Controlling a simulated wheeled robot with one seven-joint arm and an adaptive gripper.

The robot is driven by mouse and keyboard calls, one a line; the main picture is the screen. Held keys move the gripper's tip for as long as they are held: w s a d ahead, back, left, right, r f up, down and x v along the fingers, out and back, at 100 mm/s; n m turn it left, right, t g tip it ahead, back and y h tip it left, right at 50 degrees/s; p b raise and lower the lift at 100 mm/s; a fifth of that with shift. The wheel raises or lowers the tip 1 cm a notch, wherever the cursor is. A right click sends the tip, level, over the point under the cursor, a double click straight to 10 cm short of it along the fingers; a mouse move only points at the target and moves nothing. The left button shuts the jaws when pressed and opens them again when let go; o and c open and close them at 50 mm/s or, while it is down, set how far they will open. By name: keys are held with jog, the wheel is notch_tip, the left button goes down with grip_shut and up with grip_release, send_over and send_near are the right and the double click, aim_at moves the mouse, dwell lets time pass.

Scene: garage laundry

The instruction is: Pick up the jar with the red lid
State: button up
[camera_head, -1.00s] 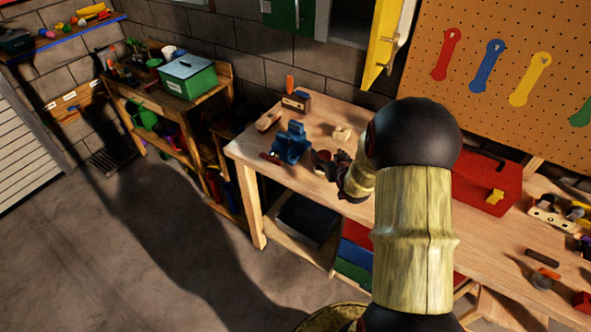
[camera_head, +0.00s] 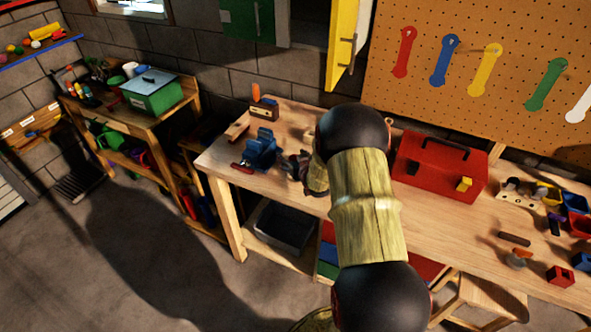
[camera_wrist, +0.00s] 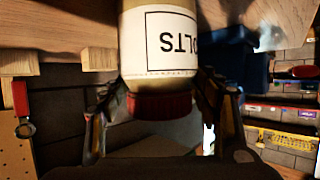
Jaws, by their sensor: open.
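The jar (camera_wrist: 164,50) fills the top middle of the wrist view, with a white label reading upside down and a red lid (camera_wrist: 160,104) pointing down in the picture. My gripper (camera_wrist: 158,92) is open, with one finger on each side of the jar around the lid. I cannot tell whether either finger touches it. In the head view my gripper (camera_head: 302,170) is low over the workbench, just right of the blue vise. I cannot make out the jar there, with the gripper and arm in the way.
The blue vise (camera_head: 262,150) stands close on the left of my gripper, and also shows in the wrist view (camera_wrist: 228,60). A red toolbox (camera_head: 425,170) is to the right on the workbench (camera_head: 400,222). A yellow cabinet door (camera_head: 345,40) hangs open above.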

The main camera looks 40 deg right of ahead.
jog(key=shift+c, duration=0.3)
jog(key=c, duration=1.5)
grip_shut()
